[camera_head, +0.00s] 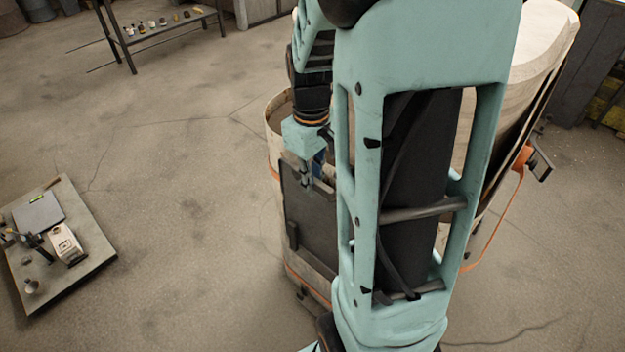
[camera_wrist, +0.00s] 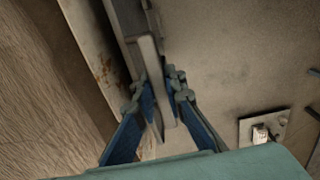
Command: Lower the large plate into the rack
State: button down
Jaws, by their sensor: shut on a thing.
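The large plate (camera_head: 312,225) is a dark flat slab, upright and close against the side of a beige vessel. My gripper (camera_head: 308,176) is at its top edge, partly hidden by my arm. In the wrist view my gripper (camera_wrist: 157,88) has blue fingers on both sides of a grey upright piece of the plate (camera_wrist: 150,62) and is shut on it. A short black bracket (camera_head: 292,237) shows at the plate's left edge; I cannot tell whether it is part of the rack. The rack is not clearly seen, nor is the plate's bottom contact.
The beige vessel (camera_head: 275,125) with orange bands stands behind and beside the plate. A rusty pale wall (camera_wrist: 100,65) runs close left of my gripper in the wrist view. A low table (camera_head: 85,245) with tools is at left. Floor between is clear.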

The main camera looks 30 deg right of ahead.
jog(key=shift+f, duration=0.3)
dwell(0.5)
jog(key=c, duration=1.9)
grip_release()
jog(key=shift+s+f+b, duration=0.1)
jog(key=shift+s+b, duration=0.05)
jog(key=shift+b, duration=0.15)
notch_tip(320, 180, up, 12)
jog(key=shift+a, duration=0.15)
